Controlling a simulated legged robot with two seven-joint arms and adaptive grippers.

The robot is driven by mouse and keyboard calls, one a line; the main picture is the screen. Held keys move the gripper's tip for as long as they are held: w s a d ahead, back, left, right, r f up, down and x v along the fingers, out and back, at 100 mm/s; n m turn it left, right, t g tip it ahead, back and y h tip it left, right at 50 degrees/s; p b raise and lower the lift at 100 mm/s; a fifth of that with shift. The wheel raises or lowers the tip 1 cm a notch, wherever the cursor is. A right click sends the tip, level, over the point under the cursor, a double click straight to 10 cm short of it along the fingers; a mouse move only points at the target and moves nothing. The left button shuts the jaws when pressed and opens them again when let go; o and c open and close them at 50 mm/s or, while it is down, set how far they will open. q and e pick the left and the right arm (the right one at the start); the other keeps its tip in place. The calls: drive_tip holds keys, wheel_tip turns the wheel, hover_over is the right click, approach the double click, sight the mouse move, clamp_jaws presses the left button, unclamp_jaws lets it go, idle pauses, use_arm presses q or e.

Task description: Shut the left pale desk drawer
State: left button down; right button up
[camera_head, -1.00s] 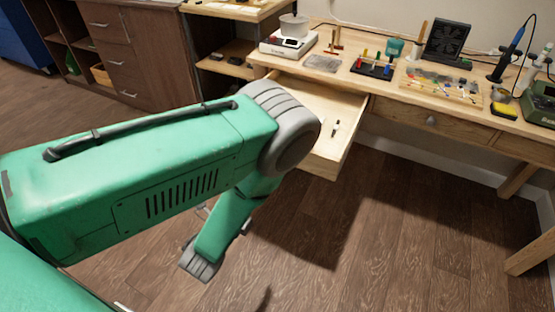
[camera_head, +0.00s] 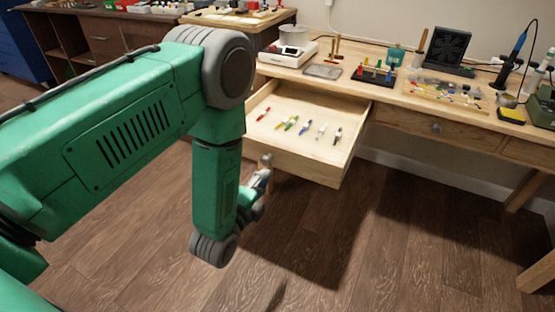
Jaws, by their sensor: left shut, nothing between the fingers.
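The left pale desk drawer (camera_head: 300,158) is pulled well out of the wooden desk. Several small coloured tools (camera_head: 291,123) lie on its floor. My green left arm comes in from the left and bends down in front of the drawer's left part. My left gripper (camera_head: 264,170) shows partly beyond the forearm, close to the left end of the drawer front. It is shut and empty. I cannot tell whether it touches the drawer. My right gripper is not in view.
The desk (camera_head: 385,90) carries a white scale (camera_head: 287,52), a tool rack (camera_head: 373,74), a dark panel (camera_head: 446,48) and other items. A closed drawer (camera_head: 436,128) is right of the open one. A dark cabinet (camera_head: 103,38) stands at back left. The floor in front is clear.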

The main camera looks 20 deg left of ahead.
sight(281, 156)
use_arm(q)
drive_tip(key=w, duration=0.3)
drive_tip(key=w+b, duration=0.1)
drive_tip(key=w, duration=0.3)
drive_tip(key=shift+d+f, duration=0.1)
drive_tip(key=shift+d, duration=0.1)
